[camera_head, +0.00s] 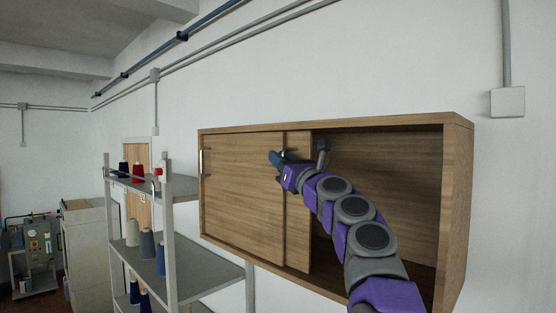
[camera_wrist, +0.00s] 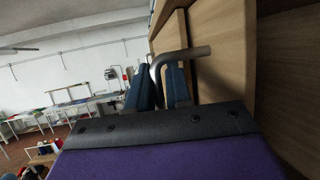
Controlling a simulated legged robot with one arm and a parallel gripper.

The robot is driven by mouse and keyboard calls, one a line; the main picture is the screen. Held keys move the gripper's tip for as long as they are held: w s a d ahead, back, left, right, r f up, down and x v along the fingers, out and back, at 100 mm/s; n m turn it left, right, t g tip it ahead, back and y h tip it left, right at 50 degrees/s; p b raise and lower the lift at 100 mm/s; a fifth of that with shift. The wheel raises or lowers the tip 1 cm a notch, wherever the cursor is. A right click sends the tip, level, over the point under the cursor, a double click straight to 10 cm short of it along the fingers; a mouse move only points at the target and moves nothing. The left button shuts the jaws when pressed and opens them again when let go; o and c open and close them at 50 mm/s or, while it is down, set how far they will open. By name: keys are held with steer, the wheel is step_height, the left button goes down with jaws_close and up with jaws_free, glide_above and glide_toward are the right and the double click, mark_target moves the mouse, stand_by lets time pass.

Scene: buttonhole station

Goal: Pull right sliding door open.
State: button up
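The wooden wall cabinet (camera_head: 456,200) has its right part open, showing the bare inside. The left sliding door (camera_head: 238,205) covers the left part. The right sliding door (camera_head: 298,235) is pushed left, and only a narrow strip of it shows beside the left door. My gripper (camera_head: 274,158) is at the upper part of the doors, with my arm crossing the opening. In the wrist view, a bent metal handle (camera_wrist: 183,56) passes between the blue fingers (camera_wrist: 160,88), which sit close on both sides of it. The handle's mounting is partly hidden.
A grey shelf rack (camera_head: 205,187) with several thread spools stands close to the cabinet's left front. The left door has a metal handle (camera_head: 201,162) at its left edge. A wall box (camera_head: 507,102) is at upper right.

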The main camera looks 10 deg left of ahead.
steer(key=shift+o, duration=1.4)
steer(key=shift+w+a+f, duration=0.1)
steer(key=shift+w+f, duration=0.05)
steer(key=shift+w, duration=0.15)
steer(key=shift+s+a, duration=0.1)
steer(key=shift+s, duration=0.05)
steer(key=shift+a, duration=0.2)
steer(key=b+v, duration=0.7)
steer(key=v, duration=1)
steer(key=shift+d+b, duration=0.15)
steer(key=shift+b, duration=0.25)
